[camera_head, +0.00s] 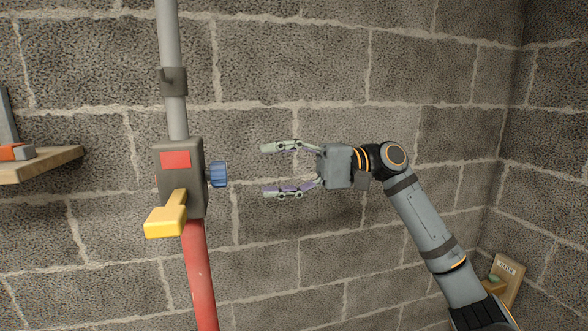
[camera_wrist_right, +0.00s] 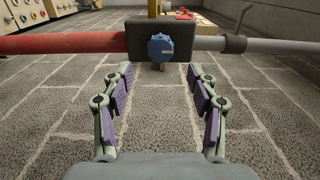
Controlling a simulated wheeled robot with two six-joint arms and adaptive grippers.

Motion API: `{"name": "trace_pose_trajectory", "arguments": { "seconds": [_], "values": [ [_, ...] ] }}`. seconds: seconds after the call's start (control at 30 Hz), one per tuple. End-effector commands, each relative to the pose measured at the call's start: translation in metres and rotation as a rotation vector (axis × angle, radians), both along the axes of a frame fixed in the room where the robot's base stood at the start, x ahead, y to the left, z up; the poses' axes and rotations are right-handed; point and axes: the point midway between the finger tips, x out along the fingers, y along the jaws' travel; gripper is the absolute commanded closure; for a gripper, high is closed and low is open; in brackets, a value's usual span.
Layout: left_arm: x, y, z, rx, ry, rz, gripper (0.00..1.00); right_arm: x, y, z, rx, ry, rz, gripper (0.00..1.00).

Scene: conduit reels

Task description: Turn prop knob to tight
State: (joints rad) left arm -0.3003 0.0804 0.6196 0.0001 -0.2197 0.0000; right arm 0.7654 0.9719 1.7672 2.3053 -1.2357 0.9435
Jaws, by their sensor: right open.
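The prop knob (camera_head: 217,174) is blue and ridged. It sticks out from the right side of a dark grey box (camera_head: 196,197) on a pole in the head view. In the right wrist view the knob (camera_wrist_right: 160,47) lies ahead, centred between the fingers, with a pale mark on its face. My right gripper (camera_head: 268,169) is open and empty, its fingers pointing left at the knob with a gap between them and it. It also shows in the right wrist view (camera_wrist_right: 159,80). My left gripper is not in view.
A yellow lever (camera_head: 167,218) juts from the box front, beside a red label (camera_head: 175,160). The grey pole (camera_head: 170,50) runs above and the red pole (camera_head: 201,275) below. A wooden shelf (camera_head: 40,163) is at left. A block wall stands behind.

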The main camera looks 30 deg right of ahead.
Motion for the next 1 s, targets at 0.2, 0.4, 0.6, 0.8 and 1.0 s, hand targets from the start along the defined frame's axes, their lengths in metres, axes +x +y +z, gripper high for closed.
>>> {"name": "trace_pose_trajectory", "arguments": {
  "seconds": [0.2, 0.4, 0.6, 0.8, 1.0],
  "values": [
    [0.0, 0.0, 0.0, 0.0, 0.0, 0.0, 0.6, -0.009, -0.033, -0.001, -0.002, 0.004, -0.002, 0.41],
    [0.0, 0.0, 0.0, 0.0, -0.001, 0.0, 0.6, -0.011, -0.041, 0.0, 0.001, 0.0, 0.0, 0.41],
    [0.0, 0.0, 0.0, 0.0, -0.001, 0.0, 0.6, -0.011, -0.041, 0.0, 0.001, 0.0, 0.001, 0.41],
    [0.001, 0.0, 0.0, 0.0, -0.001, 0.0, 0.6, -0.011, -0.04, 0.0, 0.001, 0.0, 0.001, 0.41],
    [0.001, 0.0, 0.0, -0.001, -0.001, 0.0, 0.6, 0.001, -0.025, -0.045, -0.08, 0.001, -0.003, 0.41]
  ]
}}
